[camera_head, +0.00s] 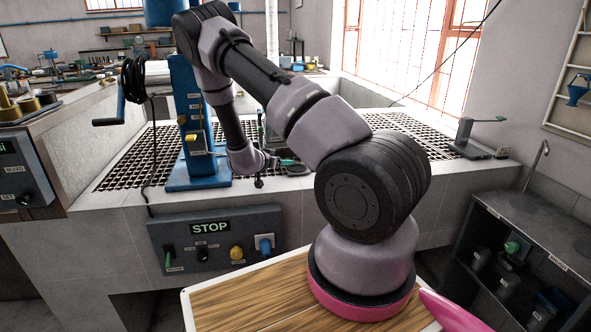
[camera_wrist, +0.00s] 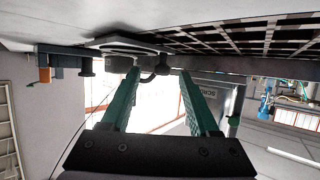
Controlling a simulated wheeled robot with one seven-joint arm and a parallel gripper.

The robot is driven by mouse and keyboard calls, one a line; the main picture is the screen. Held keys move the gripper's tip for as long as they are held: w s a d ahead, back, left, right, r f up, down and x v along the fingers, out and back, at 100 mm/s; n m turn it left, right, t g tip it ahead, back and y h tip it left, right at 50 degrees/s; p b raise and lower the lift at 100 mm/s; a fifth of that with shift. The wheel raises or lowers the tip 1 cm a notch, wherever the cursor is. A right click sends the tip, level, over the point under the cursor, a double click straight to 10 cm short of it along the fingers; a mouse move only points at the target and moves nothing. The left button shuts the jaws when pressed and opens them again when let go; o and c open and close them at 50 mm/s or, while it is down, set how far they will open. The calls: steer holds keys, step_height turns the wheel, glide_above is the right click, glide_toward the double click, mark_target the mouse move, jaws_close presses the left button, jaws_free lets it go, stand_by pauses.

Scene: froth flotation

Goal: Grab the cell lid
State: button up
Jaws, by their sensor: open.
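My gripper (camera_head: 287,162) is low over the grated deck in the head view, just beyond the front ledge. In the wrist view my gripper (camera_wrist: 158,71) has its two green fingers spread apart, with nothing clearly held. A flat grey round piece that looks like the cell lid (camera_wrist: 124,43) lies just past the fingertips, near the left finger. It also seems to show in the head view (camera_head: 299,171), small and beside the fingertips. A dark curved part (camera_wrist: 156,76) shows between the fingertips; I cannot tell whether it is the lid's handle or whether a finger touches it.
A blue upright stand (camera_head: 196,130) rises left of my gripper. The STOP control panel (camera_head: 218,240) is on the front wall below. A small stand with a green arm (camera_head: 465,135) is at the right on the deck. The grating (camera_head: 130,163) left of the stand is mostly clear.

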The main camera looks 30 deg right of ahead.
mark_target(297, 166)
steer(key=x, duration=0.4)
steer(key=shift+w+r, duration=0.2)
jaws_close()
steer(key=shift+r, duration=0.1)
